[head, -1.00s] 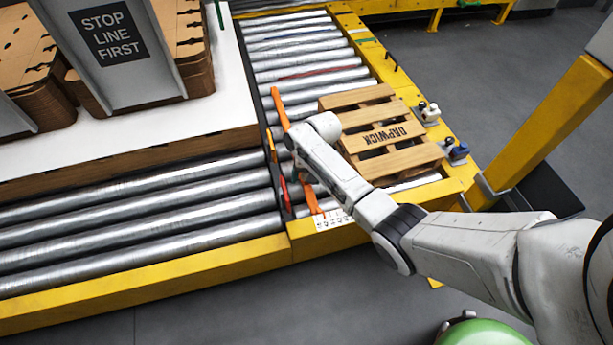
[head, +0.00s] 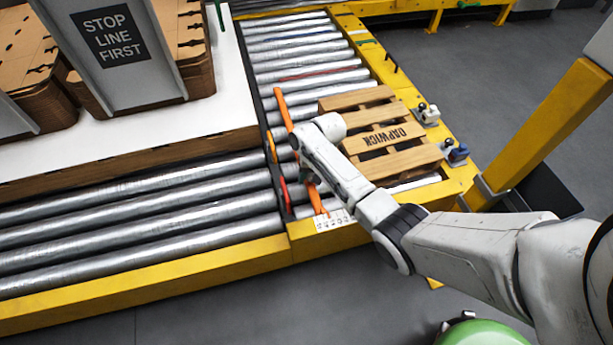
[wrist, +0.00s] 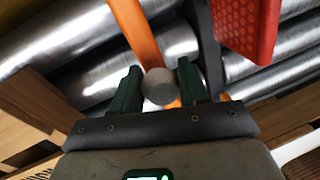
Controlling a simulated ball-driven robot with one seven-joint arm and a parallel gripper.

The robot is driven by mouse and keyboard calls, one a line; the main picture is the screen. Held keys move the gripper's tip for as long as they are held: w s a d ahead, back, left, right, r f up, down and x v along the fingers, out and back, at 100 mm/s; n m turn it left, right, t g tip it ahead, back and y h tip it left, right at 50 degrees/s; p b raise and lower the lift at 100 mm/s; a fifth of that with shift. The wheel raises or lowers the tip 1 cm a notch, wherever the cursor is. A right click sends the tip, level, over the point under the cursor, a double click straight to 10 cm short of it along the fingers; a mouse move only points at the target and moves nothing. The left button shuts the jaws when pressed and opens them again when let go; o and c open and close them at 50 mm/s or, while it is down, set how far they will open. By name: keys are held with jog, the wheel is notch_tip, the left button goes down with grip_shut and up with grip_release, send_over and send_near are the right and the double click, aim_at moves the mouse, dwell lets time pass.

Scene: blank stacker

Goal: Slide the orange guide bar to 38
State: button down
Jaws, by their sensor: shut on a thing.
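The orange guide bar (head: 283,111) lies along the rollers, between the white-topped stack at left and the wooden pallet. My arm hides its middle. In the wrist view the bar (wrist: 136,32) runs up from a round grey knob (wrist: 159,87). My gripper (wrist: 160,78) is shut on this knob, one dark green finger on each side. In the head view my wrist mostly covers the gripper. A white scale plate (head: 334,220) sits on the yellow frame at the bar's near end; its numbers are too small to read.
The wooden pallet (head: 385,138) stands on the rollers just right of the bar. A red part (wrist: 247,28) is close to my gripper in the wrist view. Bare rollers (head: 300,60) lie beyond.

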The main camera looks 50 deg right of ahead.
jog(key=s+d, duration=0.1)
jog(key=d, duration=0.1)
jog(key=s+d, duration=0.1)
jog(key=s+d+p, duration=0.1)
jog(key=d, duration=0.1)
jog(key=shift+s+d, duration=0.3)
jog(key=shift+s, duration=0.1)
jog(key=c, duration=0.7)
grip_release()
jog(key=shift+o, duration=0.2)
notch_tip(320, 180, up, 10)
jog(key=s+d+p, duration=0.1)
jog(key=p, duration=0.4)
jog(key=shift+s+d+r, duration=0.15)
jog(key=shift+s+r, duration=0.05)
jog(key=shift+r, duration=0.05)
